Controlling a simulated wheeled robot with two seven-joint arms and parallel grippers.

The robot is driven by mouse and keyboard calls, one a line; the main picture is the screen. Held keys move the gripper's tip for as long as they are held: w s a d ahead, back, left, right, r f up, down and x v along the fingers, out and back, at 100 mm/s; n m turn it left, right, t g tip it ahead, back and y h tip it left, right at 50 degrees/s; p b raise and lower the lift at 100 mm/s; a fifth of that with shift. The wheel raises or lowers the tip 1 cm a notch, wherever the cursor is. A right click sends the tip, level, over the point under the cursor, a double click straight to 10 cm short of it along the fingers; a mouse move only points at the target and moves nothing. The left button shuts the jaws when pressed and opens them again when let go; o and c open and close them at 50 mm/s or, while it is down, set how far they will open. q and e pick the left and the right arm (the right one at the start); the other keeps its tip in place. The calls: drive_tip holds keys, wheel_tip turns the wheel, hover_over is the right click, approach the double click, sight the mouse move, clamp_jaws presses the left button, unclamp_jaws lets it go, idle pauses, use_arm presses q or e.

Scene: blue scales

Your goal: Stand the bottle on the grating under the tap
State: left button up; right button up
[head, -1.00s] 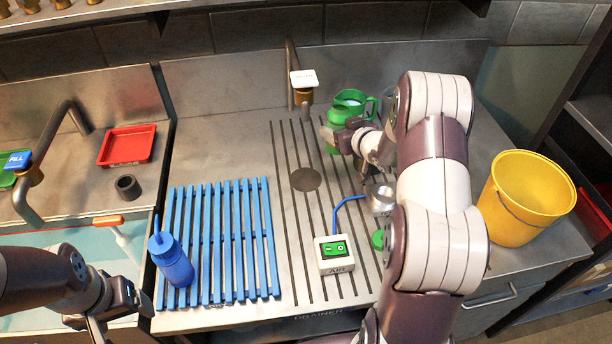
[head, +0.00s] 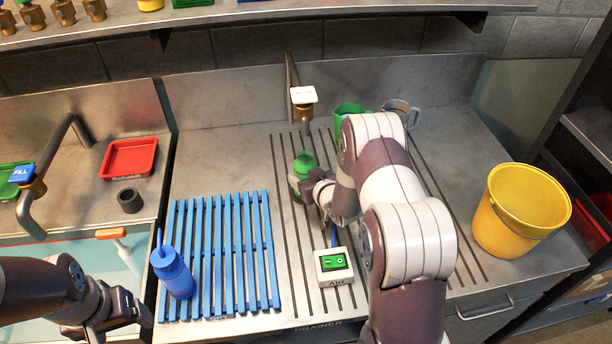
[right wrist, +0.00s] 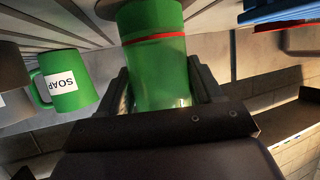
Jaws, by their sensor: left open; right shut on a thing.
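The green bottle (head: 303,168) is upright over the grooved metal grating (head: 292,250), below and slightly in front of the tap (head: 304,100). My right gripper (head: 308,188) is shut on the bottle from the front right. In the right wrist view the green bottle (right wrist: 160,70), with a red band, sits between both fingers. The dark round drain in the grating is hidden behind the bottle and gripper. I cannot tell whether the bottle's base touches the grating. My left gripper (head: 118,322) is open and empty at the lower left, beside the blue rack.
A blue slatted rack (head: 233,270) holds a blue bottle (head: 175,275). A green SOAP jug (right wrist: 68,82) and grey mug (head: 400,110) are behind my right arm. A yellow bucket (head: 520,210) stands at right.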

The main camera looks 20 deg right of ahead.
drive_tip(key=o, duration=1.2)
drive_tip(key=shift+f, duration=0.1)
drive_tip(key=shift+c, duration=0.2)
drive_tip(key=shift+r+p, duration=0.3)
drive_tip(key=shift+p, duration=0.05)
drive_tip(key=a+b+v, duration=0.1)
drive_tip(key=v, duration=1)
drive_tip(key=s+a+r+g, duration=0.2)
drive_tip(key=s+a+g, duration=0.2)
drive_tip(key=s+g, duration=0.2)
drive_tip(key=s+a+r+g, duration=0.3)
drive_tip(key=s+a+g, duration=0.2)
drive_tip(key=s, duration=0.6)
drive_tip(key=shift+s+r+g+h, duration=0.3)
drive_tip(key=shift+s+g+h, duration=0.1)
drive_tip(key=shift+g, duration=0.1)
